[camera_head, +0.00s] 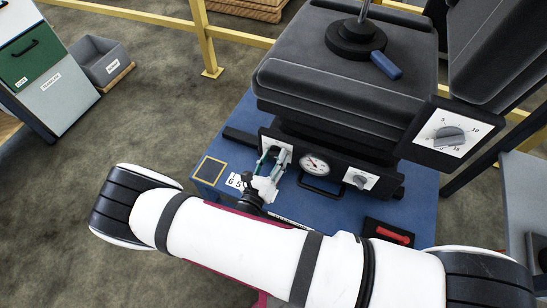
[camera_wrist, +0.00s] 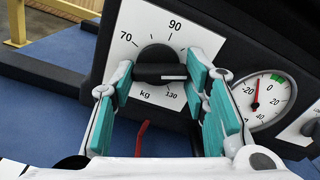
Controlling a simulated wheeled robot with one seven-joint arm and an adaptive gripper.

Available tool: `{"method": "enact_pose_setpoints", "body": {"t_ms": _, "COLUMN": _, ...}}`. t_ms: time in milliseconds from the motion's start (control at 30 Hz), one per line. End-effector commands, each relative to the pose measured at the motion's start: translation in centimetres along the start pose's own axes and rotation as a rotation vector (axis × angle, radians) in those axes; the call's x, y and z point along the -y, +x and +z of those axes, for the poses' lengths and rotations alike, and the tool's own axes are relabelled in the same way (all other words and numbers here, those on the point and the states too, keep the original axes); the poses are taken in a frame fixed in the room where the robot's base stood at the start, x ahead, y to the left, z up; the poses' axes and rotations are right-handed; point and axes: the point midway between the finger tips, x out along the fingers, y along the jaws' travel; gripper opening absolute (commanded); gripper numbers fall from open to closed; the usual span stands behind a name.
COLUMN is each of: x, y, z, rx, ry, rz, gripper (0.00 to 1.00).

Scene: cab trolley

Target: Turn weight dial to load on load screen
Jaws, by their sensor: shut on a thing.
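The weight dial (camera_wrist: 160,64) is a black knob with a raised bar on a white plate marked 70, 90, 130 and kg. Its bar lies nearly level, with the white mark on the right side. My gripper (camera_wrist: 160,80) has its teal fingers on both sides of the bar, shut on the dial. In the head view my gripper (camera_head: 271,161) is at the left end of the seat-base panel, covering most of the dial. A white card with dark digits (camera_head: 233,181), possibly the load screen, is left of my gripper. A 6 and a 5 seem to show; the rest is hidden.
A round gauge (camera_head: 315,164) and a smaller knob (camera_head: 359,179) sit right of the dial, with a black handle (camera_head: 320,187) below. Another dial (camera_head: 449,136) is on the right. A red-handled part (camera_head: 388,232) lies on the blue trolley top (camera_head: 340,215).

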Motion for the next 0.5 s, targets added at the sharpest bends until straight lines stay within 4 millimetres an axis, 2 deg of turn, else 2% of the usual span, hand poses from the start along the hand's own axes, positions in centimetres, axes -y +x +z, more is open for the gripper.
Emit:
{"method": "enact_pose_setpoints", "body": {"t_ms": 33, "x": -0.06, "y": -0.10, "z": -0.14, "rx": -0.004, "ry": -0.001, "rz": 0.002, "gripper": 0.14}}
{"method": "enact_pose_setpoints", "body": {"t_ms": 67, "x": -0.06, "y": -0.11, "z": -0.14, "rx": -0.004, "ry": -0.001, "rz": 0.002, "gripper": 0.48}}
{"method": "enact_pose_setpoints", "body": {"t_ms": 100, "x": -0.06, "y": -0.10, "z": -0.13, "rx": -0.004, "ry": -0.001, "rz": 0.002, "gripper": 0.57}}
{"method": "enact_pose_setpoints", "body": {"t_ms": 133, "x": -0.05, "y": -0.10, "z": -0.12, "rx": -0.003, "ry": -0.001, "rz": 0.002, "gripper": 0.62}}
{"method": "enact_pose_setpoints", "body": {"t_ms": 500, "x": -0.05, "y": -0.35, "z": -0.03, "rx": -0.001, "ry": -0.001, "rz": 0.001, "gripper": 0.62}}
